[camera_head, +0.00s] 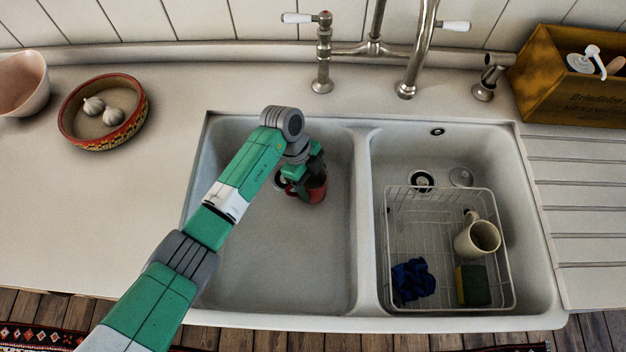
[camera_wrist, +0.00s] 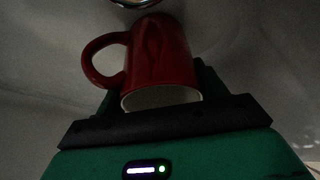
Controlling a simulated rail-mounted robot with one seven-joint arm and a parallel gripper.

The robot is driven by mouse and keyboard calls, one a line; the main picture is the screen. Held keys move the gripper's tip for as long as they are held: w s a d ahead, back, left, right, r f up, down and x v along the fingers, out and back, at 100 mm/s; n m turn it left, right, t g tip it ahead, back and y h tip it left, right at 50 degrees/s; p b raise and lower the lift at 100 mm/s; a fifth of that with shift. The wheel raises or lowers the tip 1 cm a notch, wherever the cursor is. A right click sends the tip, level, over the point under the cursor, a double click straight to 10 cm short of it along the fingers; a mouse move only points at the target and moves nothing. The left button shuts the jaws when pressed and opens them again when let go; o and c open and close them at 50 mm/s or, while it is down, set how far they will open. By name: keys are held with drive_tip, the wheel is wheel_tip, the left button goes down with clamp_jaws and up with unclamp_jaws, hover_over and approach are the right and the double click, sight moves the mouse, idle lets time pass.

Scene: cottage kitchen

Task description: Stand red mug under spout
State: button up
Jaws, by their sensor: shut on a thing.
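The red mug (camera_head: 316,190) is in the left sink basin (camera_head: 290,270), mostly hidden behind my gripper in the head view. In the wrist view the red mug (camera_wrist: 162,58) shows its handle on the left and its pale rim toward my gripper. My gripper (camera_head: 302,180) is shut on the mug near its rim; the fingers show at the mug's sides in the wrist view (camera_wrist: 160,95). The basin's drain (camera_wrist: 135,2) lies just past the mug. The tap spout (camera_head: 410,70) rises behind the sink, right of the mug. I cannot tell whether the mug touches the basin floor.
The right basin holds a wire rack (camera_head: 420,240) with a cream mug (camera_head: 478,239), a blue cloth (camera_head: 412,279) and a sponge (camera_head: 473,286). A divider (camera_head: 364,230) separates the basins. A garlic bowl (camera_head: 72,128) is at left, a wooden box (camera_head: 570,95) at right. The left basin's front is clear.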

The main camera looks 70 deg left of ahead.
drive_tip(key=shift+f, duration=0.2)
drive_tip(key=o, duration=1.2)
drive_tip(key=shift+c, duration=0.2)
drive_tip(key=p+v, duration=0.3)
drive_tip(key=v, duration=0.9)
drive_tip(key=shift+r, duration=0.25)
